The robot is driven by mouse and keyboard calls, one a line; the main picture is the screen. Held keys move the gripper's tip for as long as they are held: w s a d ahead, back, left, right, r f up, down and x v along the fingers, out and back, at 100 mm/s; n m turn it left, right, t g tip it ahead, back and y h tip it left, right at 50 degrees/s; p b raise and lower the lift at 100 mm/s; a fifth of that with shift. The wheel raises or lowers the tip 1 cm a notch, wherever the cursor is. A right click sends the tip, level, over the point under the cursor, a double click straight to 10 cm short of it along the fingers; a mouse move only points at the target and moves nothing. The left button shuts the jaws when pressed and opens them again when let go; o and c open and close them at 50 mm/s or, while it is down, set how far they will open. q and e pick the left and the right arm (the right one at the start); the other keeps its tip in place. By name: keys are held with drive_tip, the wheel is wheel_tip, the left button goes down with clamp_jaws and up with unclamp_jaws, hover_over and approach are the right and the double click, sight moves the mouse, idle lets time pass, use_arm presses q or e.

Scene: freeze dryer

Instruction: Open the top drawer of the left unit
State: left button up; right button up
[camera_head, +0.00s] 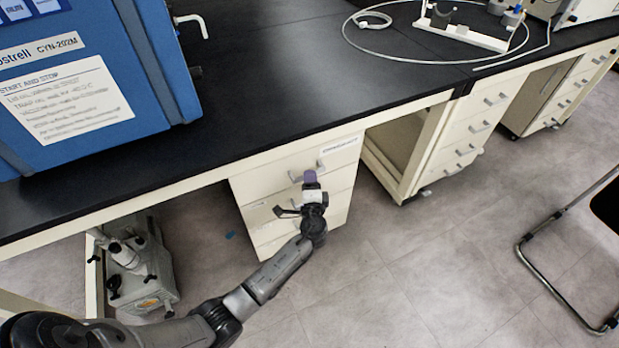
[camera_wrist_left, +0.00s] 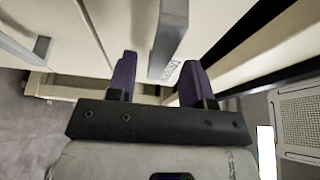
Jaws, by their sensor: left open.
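The left unit is a cream drawer cabinet (camera_head: 253,190) under the black bench. Its top drawer (camera_head: 338,158) looks shut, with a paper label on its front and a grey handle (camera_head: 320,165). My left gripper (camera_head: 310,177) is in front of the top drawer, close to its handle, and partly covers the drawer front. In the left wrist view, the gripper's purple fingers (camera_wrist_left: 155,70) are open, and a grey bar handle (camera_wrist_left: 170,38) shows between them in the picture. Whether the fingers touch it I cannot tell. My right gripper is not in view.
A blue machine (camera_head: 90,80) stands on the bench (camera_head: 290,80) at the left. A pump (camera_head: 140,270) sits on the floor below. Another drawer unit (camera_head: 470,135) is to the right, and a chair (camera_head: 570,250) stands at the right edge. The floor before the left unit is clear.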

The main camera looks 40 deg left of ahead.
use_arm(q)
drive_tip(key=shift+b+x, duration=0.35)
drive_tip(key=shift+x, duration=1.1)
clamp_jaws()
